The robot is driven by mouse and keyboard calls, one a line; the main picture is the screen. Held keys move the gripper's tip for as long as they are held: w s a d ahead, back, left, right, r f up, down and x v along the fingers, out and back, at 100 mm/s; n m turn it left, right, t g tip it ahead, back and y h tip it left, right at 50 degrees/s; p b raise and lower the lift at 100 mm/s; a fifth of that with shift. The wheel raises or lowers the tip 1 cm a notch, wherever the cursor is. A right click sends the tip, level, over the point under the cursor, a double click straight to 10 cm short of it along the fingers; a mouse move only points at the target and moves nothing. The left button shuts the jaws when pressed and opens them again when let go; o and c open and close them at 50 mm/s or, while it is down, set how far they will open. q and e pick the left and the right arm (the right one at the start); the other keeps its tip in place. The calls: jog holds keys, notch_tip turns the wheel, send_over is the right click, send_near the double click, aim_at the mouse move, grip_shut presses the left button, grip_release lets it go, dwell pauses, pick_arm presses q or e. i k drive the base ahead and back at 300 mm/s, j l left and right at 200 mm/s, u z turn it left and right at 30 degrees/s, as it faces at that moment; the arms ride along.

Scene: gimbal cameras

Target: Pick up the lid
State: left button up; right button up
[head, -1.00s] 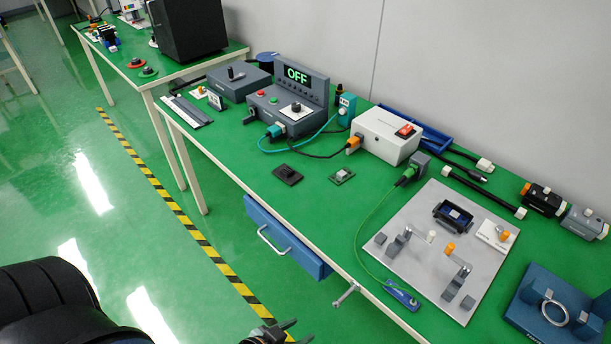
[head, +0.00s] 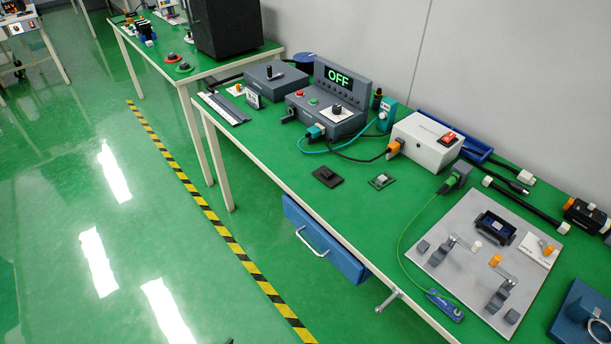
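A small dark, flat, ridged piece (head: 327,177) lies on the green workbench (head: 265,150), left of a small socket board (head: 382,181) with a pale centre. The dark piece looks like the lid, but I cannot tell for sure. Nothing touches it. Only a tiny dark tip (head: 229,341) shows at the bottom edge, perhaps of my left gripper, well away from the dark piece; its opening is hidden. My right gripper is not in view.
A grey control box (head: 300,107) with an OFF display and a white box (head: 419,147) with a red switch stand behind. A grey fixture plate (head: 452,245) lies to the right. A blue drawer (head: 340,255) hangs under the front edge. Cables cross the bench.

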aim_at(328, 175)
jog(key=i+j+z, duration=0.2)
jog(key=j, duration=0.3)
jog(key=i+j+z, duration=0.2)
jog(key=j, duration=0.3)
jog(key=j+z, duration=0.2)
jog(key=j, duration=0.3)
